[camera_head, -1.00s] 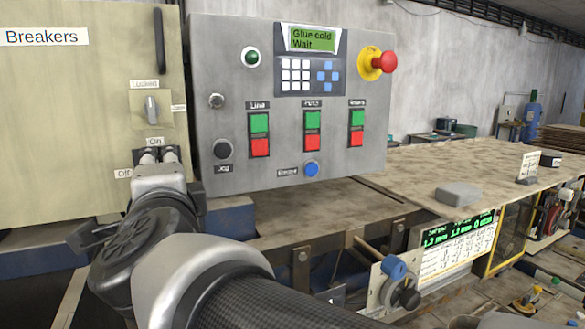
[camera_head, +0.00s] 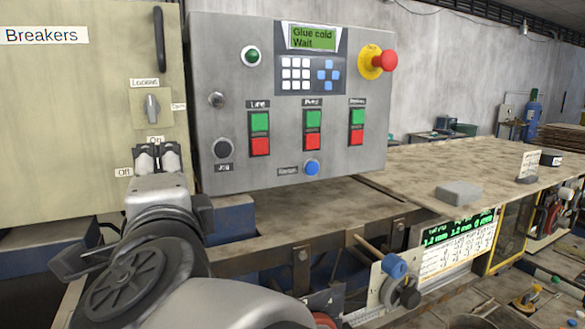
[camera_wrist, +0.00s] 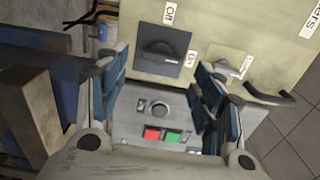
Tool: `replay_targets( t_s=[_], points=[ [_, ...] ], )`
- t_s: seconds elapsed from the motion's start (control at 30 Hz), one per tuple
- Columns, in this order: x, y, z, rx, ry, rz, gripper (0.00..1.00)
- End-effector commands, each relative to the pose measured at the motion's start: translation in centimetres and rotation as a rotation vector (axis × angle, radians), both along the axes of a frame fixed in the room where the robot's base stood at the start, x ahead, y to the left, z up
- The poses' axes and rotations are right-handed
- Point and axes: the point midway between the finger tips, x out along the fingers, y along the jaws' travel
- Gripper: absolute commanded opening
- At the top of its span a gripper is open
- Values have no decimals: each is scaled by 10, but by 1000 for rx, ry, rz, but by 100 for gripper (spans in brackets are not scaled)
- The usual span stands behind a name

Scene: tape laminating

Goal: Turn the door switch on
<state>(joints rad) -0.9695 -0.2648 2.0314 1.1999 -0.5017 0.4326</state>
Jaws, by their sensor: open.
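No readable label says "door". A black rotary switch (camera_wrist: 160,52) marked Off and On sits on the beige breaker cabinet. In the wrist view its bar lies left-right, level with the On label; my gripper mostly hides it in the head view. A smaller grey knob (camera_head: 152,107), marked Locked on top, sits above it in the head view, its bar upright; it also shows in the wrist view (camera_wrist: 226,66). My gripper (camera_head: 157,158) is before the cabinet, fingers apart. In the wrist view the empty gap (camera_wrist: 163,88) faces the black switch, apart from it.
A grey control panel (camera_head: 230,100) with buttons and a red emergency stop (camera_head: 388,61) stands right of the cabinet. A dark door handle (camera_head: 159,40) sticks out above the knob. A worktable (camera_head: 410,175) extends right.

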Motion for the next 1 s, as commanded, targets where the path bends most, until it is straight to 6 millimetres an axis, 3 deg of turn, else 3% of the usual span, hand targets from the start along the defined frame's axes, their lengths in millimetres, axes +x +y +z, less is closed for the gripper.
replay_targets(
  t_s=[0.2,0.4,0.87,1.0],
  points=[
    [-41,-22,1,3,-1,3,62],
    [-60,-33,0,0,-1,2,62],
    [-62,-37,-1,-11,-11,4,62],
    [-54,-45,-8,-108,-80,42,62]
  ],
)
